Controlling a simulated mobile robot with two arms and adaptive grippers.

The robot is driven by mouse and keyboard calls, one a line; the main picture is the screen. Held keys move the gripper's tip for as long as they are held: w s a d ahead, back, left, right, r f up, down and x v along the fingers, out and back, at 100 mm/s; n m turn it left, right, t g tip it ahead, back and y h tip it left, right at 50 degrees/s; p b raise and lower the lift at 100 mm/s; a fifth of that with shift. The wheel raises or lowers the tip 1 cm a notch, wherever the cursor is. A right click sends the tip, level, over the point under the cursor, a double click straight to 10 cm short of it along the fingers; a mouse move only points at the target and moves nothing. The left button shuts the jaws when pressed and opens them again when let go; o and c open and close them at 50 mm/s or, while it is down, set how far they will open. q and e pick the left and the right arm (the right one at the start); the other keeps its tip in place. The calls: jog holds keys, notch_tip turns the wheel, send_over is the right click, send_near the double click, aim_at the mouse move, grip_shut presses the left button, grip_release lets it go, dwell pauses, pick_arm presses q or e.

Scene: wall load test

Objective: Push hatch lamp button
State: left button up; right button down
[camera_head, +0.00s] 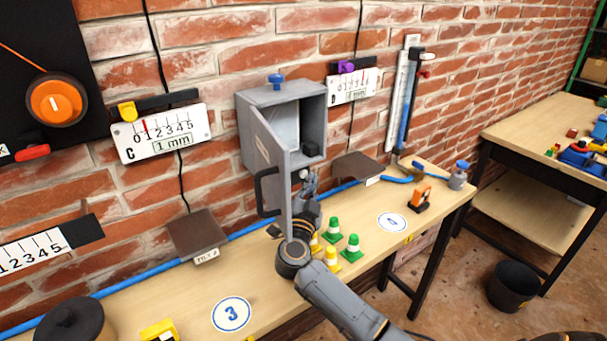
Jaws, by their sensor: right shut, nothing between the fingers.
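A grey metal hatch box (257,98) is fixed to the brick wall at the middle. Its door (268,150) stands open toward me, with a black handle (264,192). A blue knob-like part (276,80) sits on top of the box. A small dark block (311,149) shows inside at the lower right; I cannot tell whether either is the lamp button. My right gripper (307,177) is shut and empty, just below the box opening and right of the door's edge. Whether it touches the box is unclear. My left gripper is out of view.
The wooden bench (285,285) runs below, with green cones (353,246) and yellow cones (332,259) by my right arm. An orange item (419,198) and a blue-topped canister (458,175) stand farther right. Gauges (158,134) and a blue pipe (140,283) line the wall.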

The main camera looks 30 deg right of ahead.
jog(key=shift+w, duration=0.35)
jog(key=shift+w+p, duration=0.25)
jog(key=shift+p, duration=0.05)
dwell(0.3)
jog(key=shift+r, duration=0.1)
jog(key=shift+s+p, duration=0.7)
jog(key=shift+p, duration=0.1)
